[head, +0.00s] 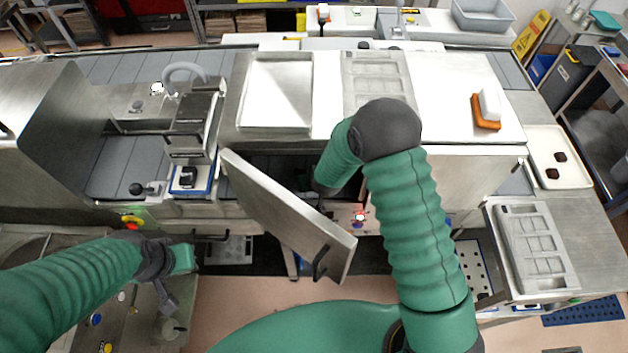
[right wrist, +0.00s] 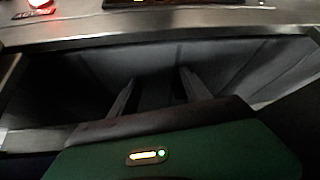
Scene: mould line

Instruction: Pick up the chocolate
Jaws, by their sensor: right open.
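Two small dark brown pieces that look like chocolate lie on a white tray (head: 587,172) at the right in the head view, the upper piece (head: 559,157) and the lower piece (head: 551,174). My right arm reaches forward into the dark opening behind a swung-open metal door (head: 285,215); its gripper is hidden in the head view. In the right wrist view my right gripper (right wrist: 158,84) is open, with its fingers apart in a dark recess and no chocolate visible between them. My left gripper (head: 166,296) hangs low at the left, far from the brown pieces; its jaws are unclear.
The open door stands beside my right forearm. A metal frame edge (right wrist: 150,25) borders the recess. On the counter are an empty metal tray (head: 277,90), a mould (head: 377,80) and an orange-and-white brush (head: 487,108). Another mould (head: 536,245) lies at the right.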

